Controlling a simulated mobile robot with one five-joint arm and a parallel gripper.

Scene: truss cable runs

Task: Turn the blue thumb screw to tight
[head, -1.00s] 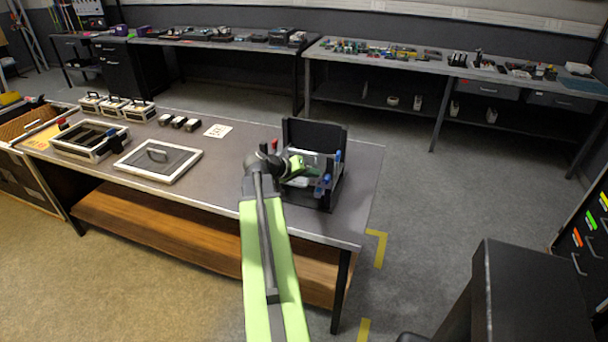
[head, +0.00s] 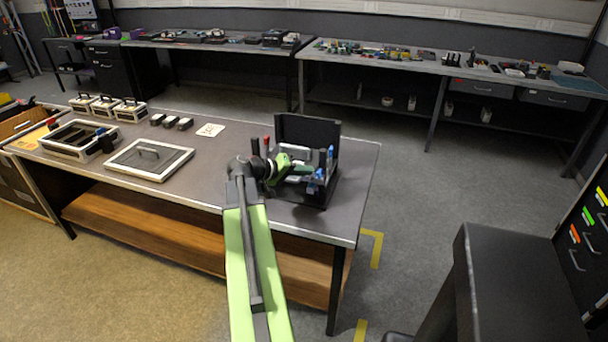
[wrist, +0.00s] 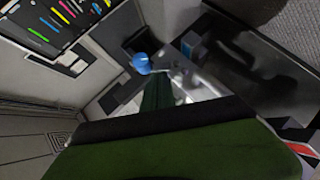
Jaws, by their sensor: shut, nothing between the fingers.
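A black fixture (head: 308,128) with an upright back panel stands near the right end of the grey bench. Blue knobs show on its right side in the head view, a nearer one (head: 319,175) and a farther one (head: 331,153). I cannot tell for certain which is the task's thumb screw. My green gripper (head: 303,169) reaches into the fixture from the left, shut and empty. In the wrist view a round blue knob (wrist: 141,63) lies just beyond my green fingers (wrist: 158,92); I cannot tell if they touch. Another blue part (wrist: 189,43) is farther right.
A red-topped post (head: 267,142) stands at the fixture's left. A framed panel (head: 150,160), an open tray (head: 80,140) and several small dark boxes (head: 171,122) lie left on the bench. A dark cabinet (head: 515,285) stands at the right front.

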